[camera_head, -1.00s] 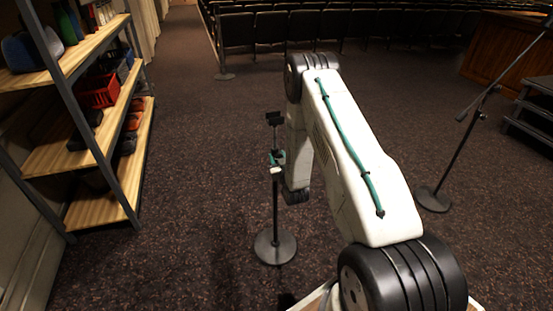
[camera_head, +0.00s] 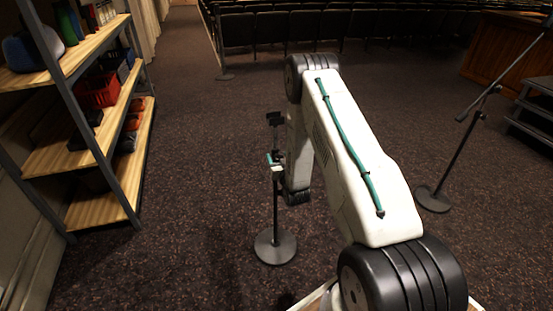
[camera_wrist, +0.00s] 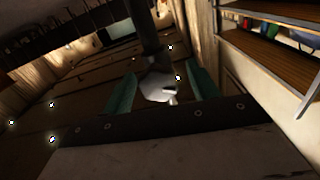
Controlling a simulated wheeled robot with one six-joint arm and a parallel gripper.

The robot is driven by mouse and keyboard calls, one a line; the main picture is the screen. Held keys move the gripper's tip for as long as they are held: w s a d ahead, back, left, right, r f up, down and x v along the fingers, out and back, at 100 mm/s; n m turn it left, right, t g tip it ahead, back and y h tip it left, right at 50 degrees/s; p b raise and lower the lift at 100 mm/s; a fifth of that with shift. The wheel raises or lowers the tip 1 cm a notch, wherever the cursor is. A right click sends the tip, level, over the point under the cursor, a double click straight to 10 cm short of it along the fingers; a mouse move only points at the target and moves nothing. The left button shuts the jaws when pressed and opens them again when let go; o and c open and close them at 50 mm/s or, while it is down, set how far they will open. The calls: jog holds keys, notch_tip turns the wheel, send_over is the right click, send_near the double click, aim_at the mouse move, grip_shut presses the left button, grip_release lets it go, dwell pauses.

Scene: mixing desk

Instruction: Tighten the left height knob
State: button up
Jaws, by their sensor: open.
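A slim dark stand (camera_head: 275,210) with a round base stands upright on the carpet, left of my arm. In the wrist view its dark post (camera_wrist: 148,35) meets a pale, lobed knob (camera_wrist: 158,87). My gripper (camera_wrist: 162,80) is open, with one teal finger on each side of the knob. Gaps show between knob and fingers in this view; I cannot tell the depth. In the head view my gripper (camera_head: 274,158) is a small teal shape at the stand's upper part, partly hidden by my arm.
A shelf rack (camera_head: 100,135) with bins and shoes stands at the left. A microphone stand (camera_head: 434,197) is at the right. Rows of dark chairs (camera_head: 300,27) run along the back. The carpet left of the stand is clear.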

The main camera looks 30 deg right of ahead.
jog(key=v, duration=0.7)
jog(key=shift+s, duration=0.3)
jog(key=shift+a, duration=0.1)
